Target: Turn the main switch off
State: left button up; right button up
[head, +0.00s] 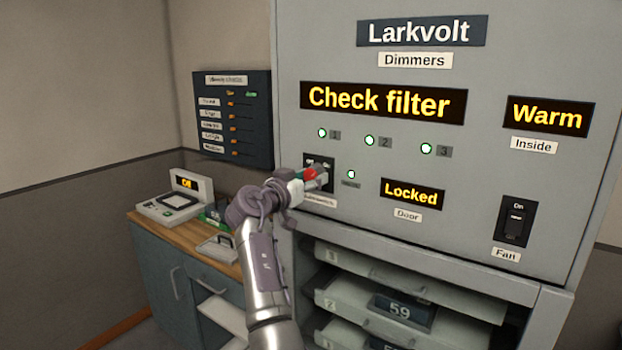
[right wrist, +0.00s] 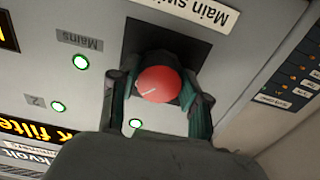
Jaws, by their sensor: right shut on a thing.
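The main switch is a round red knob (right wrist: 158,84) on a dark square plate (right wrist: 197,45), with a label reading "Main swi…" (right wrist: 201,11) beside it, partly cut off. In the head view the red knob (head: 310,173) shows just beyond my right gripper (head: 318,178), which hides part of its dark plate (head: 311,160). In the right wrist view my right gripper (right wrist: 158,98) has one finger on each side of the knob and is shut on it. The green Mains lamp (right wrist: 80,62) is lit. My left gripper is not in view.
The dimmer cabinet (head: 290,60) shows "Check filter", "Warm" and "Locked" displays. A fan switch (head: 516,220) is at its right, and open shelves with dimmer trays (head: 345,303) lie below. A fader panel (head: 234,118) hangs on the left wall above a wooden-topped counter (head: 150,222).

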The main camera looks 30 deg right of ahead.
jog(key=shift+c, duration=1.1)
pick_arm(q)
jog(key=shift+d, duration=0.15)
